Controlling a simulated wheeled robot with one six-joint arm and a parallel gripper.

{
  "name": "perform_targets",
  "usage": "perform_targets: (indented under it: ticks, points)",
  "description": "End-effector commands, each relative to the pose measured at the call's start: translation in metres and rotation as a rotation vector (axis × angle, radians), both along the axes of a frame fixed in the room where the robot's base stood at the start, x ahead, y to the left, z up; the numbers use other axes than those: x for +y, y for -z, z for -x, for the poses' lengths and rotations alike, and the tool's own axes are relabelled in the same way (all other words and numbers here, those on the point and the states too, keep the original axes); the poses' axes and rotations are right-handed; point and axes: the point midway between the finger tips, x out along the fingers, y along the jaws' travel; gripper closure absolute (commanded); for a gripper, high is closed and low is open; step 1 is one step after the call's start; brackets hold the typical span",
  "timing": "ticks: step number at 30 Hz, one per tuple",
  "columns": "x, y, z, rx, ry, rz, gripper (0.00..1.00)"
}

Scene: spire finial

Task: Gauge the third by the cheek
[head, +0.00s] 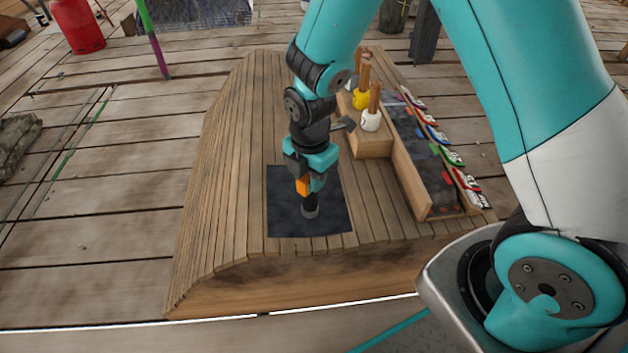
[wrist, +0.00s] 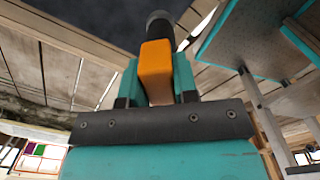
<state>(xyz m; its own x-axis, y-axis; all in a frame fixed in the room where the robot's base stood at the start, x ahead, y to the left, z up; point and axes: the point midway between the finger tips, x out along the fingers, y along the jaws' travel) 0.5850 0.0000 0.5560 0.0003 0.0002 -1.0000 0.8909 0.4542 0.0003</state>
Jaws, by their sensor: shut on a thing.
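My gripper (head: 311,172) points down over a dark slate-coloured sheet (head: 282,216) on the plank-topped wooden bench (head: 225,180). It is shut on an orange-bodied tool (head: 302,186) with a dark cylindrical end (head: 310,208). That end is low over the sheet; I cannot tell whether it touches. In the wrist view the orange tool (wrist: 156,70) sits between both fingers, its dark round end (wrist: 160,25) pointing away from me. Beside the sheet, a long wooden tray (head: 412,178) holds dark, red, blue and green pieces. I cannot tell which thing is the third or the cheek.
A wooden block (head: 372,146) holds upright wooden-handled tools with white (head: 371,121) and yellow (head: 361,99) parts. Several numbered coloured tags (head: 452,156) line the tray's right side. A red cylinder (head: 77,25) and a green-purple pole (head: 152,38) stand back left. The bench's left side is clear.

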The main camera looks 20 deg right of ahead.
Motion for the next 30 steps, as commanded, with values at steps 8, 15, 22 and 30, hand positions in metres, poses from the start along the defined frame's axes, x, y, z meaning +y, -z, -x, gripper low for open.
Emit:
perform_targets:
  ticks: [8, 15, 22, 30]
  points:
    - [0.000, 0.000, 0.000, 0.000, 0.000, 0.000, 1.00]
    - [0.000, 0.000, 0.000, 0.000, 0.000, 0.000, 1.00]
    - [0.000, 0.004, 0.000, 0.000, 0.000, 0.000, 1.00]
    - [0.000, 0.020, 0.000, 0.000, 0.000, 0.000, 1.00]
